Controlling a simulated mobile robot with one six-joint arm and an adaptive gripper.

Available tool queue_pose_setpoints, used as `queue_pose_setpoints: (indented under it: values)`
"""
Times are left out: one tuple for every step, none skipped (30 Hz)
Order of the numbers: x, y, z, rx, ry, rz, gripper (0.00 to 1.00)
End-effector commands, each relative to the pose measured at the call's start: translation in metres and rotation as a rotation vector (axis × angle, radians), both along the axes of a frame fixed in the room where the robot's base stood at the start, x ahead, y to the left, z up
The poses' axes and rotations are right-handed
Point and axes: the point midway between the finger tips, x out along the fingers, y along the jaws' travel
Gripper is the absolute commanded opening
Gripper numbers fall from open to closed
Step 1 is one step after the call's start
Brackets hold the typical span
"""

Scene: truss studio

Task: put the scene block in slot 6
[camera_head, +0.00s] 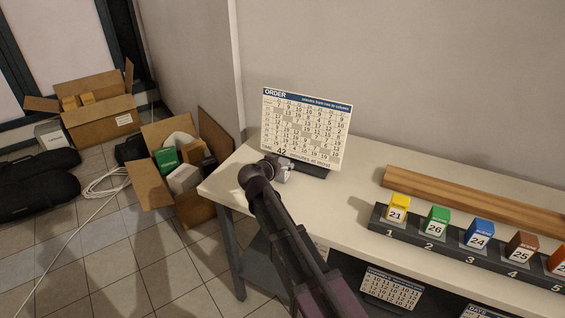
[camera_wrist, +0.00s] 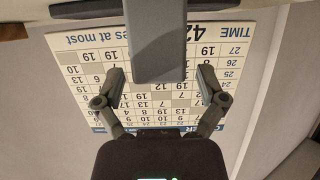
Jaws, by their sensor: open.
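My gripper (camera_head: 284,172) is at the left end of the table, in front of the order board (camera_head: 305,128). In the wrist view its two fingers (camera_wrist: 160,75) are apart. A plain grey block-like thing (camera_wrist: 157,45) reaches down from the top between them; no label shows on it, and I cannot tell whether it touches a finger. On the dark numbered rack (camera_head: 455,251), a yellow block (camera_head: 398,208) stands at 1, green (camera_head: 436,222) at 2, blue (camera_head: 479,235) at 3 and brown (camera_head: 521,248) at 4. An orange block (camera_head: 559,262) is cut off at 5. Slot 6 is out of view.
A wooden bar (camera_head: 470,198) lies behind the rack. The pale table (camera_head: 350,195) is clear between board and rack. Another printed sheet (camera_head: 391,289) is below the tabletop. Open cardboard boxes (camera_head: 99,129), black cases and cables are on the floor at left.

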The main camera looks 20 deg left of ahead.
Motion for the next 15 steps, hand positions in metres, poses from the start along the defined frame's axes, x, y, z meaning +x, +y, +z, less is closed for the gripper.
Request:
queue_pose_setpoints:
  values:
    - [-0.007, -0.001, 0.005, -0.001, 0.0, 0.001, 0.91]
    - [-0.011, -0.001, 0.006, -0.001, 0.0, 0.001, 0.91]
    - [-0.016, 0.0, 0.009, -0.001, 0.0, 0.001, 0.91]
    - [-0.02, 0.0, 0.011, -0.001, 0.0, 0.001, 0.91]
    - [-0.024, 0.001, 0.012, 0.0, 0.0, 0.002, 0.91]
    - [-0.03, 0.001, 0.015, 0.0, -0.001, 0.002, 0.91]
    - [-0.035, 0.001, 0.017, 0.0, -0.001, 0.002, 0.91]
    - [-0.039, 0.001, 0.019, -0.001, -0.001, 0.001, 0.91]
    - [-0.046, 0.002, 0.022, -0.001, -0.001, 0.001, 0.91]
    - [-0.05, 0.002, 0.024, 0.0, -0.001, 0.002, 0.91]
    - [-0.055, 0.003, 0.026, 0.0, -0.001, 0.002, 0.91]
    - [-0.061, 0.003, 0.028, 0.0, -0.001, 0.002, 0.91]
    - [-0.066, 0.003, 0.03, -0.001, -0.001, 0.001, 0.91]
    - [-0.07, 0.004, 0.032, -0.001, -0.001, 0.001, 0.91]
    - [-0.075, 0.004, 0.034, 0.0, 0.0, 0.002, 0.91]
